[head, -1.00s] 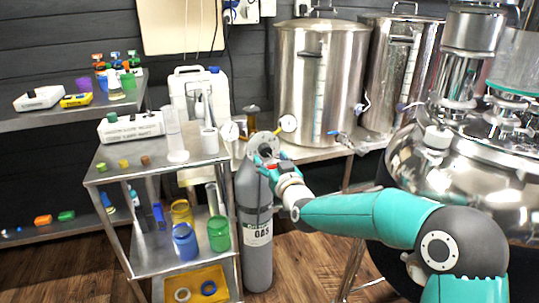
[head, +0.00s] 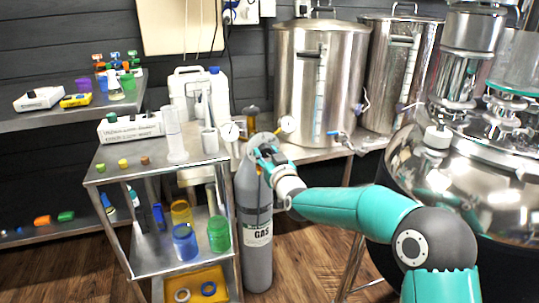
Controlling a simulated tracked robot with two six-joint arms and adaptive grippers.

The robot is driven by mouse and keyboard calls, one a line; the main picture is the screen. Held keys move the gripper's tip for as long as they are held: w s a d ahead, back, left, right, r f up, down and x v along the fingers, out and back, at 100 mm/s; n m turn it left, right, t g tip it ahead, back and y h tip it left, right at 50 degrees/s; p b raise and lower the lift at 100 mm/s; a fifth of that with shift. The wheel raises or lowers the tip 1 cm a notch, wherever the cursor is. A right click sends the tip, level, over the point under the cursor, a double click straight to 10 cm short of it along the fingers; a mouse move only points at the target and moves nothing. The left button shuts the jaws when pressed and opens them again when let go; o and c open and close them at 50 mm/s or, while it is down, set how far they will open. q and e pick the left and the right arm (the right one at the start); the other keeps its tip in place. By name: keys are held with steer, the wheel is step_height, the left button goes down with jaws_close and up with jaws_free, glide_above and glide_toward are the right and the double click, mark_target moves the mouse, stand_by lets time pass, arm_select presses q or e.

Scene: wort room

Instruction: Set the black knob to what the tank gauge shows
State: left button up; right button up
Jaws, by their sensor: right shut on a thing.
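My right gripper (head: 264,153) is at the top of the grey gas cylinder (head: 257,235), in front of a round grey plate (head: 259,139). It is shut on the black knob there. The fingers hide nearly all of the knob, so its pointer and marks cannot be read. A white-faced gauge (head: 229,131) shows to the left of the gripper. My left gripper is not in view.
A steel cart (head: 150,262) with jars, a cylinder and small caps stands close on the left. Shelves (head: 60,122) with bottles line the wall. A large shiny vessel (head: 470,185) stands on the right.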

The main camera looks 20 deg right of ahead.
steer(key=shift+c, duration=0.5)
steer(key=shift+f+b, duration=0.15)
steer(key=shift+b, duration=0.15)
steer(key=shift+f+m+b, duration=0.1)
steer(key=shift+m+b, duration=0.7)
steer(key=shift+b, duration=0.2)
steer(key=shift+r+m, duration=0.2)
steer(key=shift+m, duration=0.2)
steer(key=o, duration=1.1)
steer(key=shift+o, duration=0.2)
steer(key=shift+s, duration=0.1)
